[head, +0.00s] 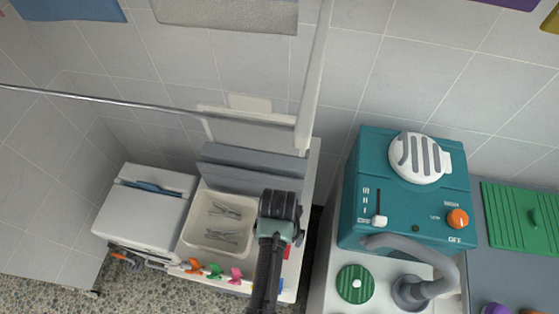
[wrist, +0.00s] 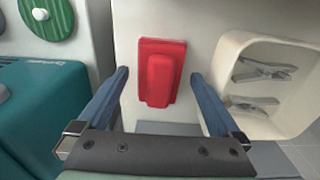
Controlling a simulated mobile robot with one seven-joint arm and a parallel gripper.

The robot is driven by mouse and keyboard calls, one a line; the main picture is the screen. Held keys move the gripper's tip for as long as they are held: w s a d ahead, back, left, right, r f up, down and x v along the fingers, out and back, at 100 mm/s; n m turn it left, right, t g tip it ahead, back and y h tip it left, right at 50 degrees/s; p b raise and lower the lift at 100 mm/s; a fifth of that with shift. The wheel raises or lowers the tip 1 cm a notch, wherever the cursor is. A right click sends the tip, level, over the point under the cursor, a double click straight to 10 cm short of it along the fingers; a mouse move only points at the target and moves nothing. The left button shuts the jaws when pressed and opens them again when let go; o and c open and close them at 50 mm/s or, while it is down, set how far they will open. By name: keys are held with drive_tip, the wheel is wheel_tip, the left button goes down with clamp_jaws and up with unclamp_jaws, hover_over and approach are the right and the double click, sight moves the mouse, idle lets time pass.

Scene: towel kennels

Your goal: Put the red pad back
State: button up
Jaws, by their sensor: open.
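The red pad (wrist: 160,73) lies on a white surface in the wrist view, a flat red plate with a raised block on it. In the head view only a small red patch (head: 287,252) shows beside my arm, the rest hidden behind it. My gripper (wrist: 160,76) is open, with one blue finger on each side of the pad. The fingers appear apart from it, and nothing is held. I cannot tell how far the fingertips are above the surface.
A cream bin (head: 187,242) with grey clothes pegs stands left of my gripper in the head view. A teal machine (head: 353,220) stands to the right, across a dark gap. Several coloured pegs line the front edge. A white box (head: 117,217) stands at far left.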

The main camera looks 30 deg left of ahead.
wheel_tip(320, 180, up, 11)
drive_tip(key=p, duration=0.1)
drive_tip(key=shift+s, duration=0.1)
idle(0.6)
